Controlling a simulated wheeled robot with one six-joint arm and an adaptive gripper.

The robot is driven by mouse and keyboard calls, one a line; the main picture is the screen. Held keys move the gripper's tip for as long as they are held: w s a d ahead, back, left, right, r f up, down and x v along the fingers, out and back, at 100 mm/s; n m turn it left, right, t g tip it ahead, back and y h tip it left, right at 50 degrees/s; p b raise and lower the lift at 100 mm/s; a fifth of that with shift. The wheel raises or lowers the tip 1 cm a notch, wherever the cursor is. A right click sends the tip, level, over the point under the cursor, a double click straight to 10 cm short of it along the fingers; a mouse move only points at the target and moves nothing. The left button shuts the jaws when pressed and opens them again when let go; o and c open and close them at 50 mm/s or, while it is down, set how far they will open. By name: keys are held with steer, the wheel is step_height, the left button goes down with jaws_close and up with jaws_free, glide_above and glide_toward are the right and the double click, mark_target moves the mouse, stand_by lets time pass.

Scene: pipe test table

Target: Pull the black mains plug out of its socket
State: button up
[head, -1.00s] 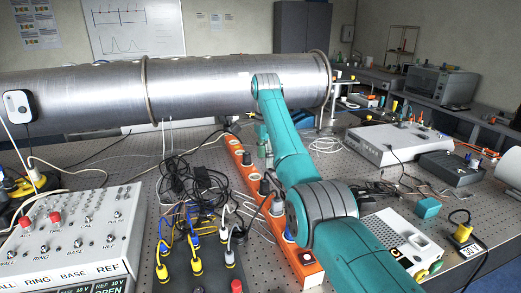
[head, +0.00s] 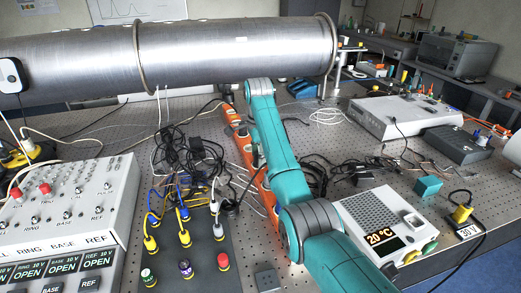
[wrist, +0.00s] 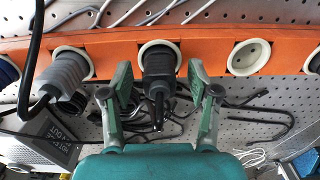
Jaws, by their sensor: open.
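In the wrist view the black mains plug (wrist: 158,62) sits in a round white socket of the orange power strip (wrist: 205,47), with its black cable hanging down from it. My gripper (wrist: 158,88) is open. One finger is to the left of the plug and the other to the right, with a visible gap on each side. The fingertips are close to the strip's lower edge. In the head view the orange strip (head: 230,122) runs beside my teal arm, which hides part of it. I cannot make out my gripper or the black plug there.
A grey plug (wrist: 68,72) with a thick cable fills the socket to the left. The socket to the right is empty (wrist: 249,57). Loose black cables (head: 185,155) lie near the strip. A large metal pipe (head: 235,45) crosses behind. A white temperature unit (head: 385,222) stands right.

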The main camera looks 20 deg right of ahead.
jaws_close()
stand_by(0.4)
jaws_free()
steer(key=shift+r, duration=0.1)
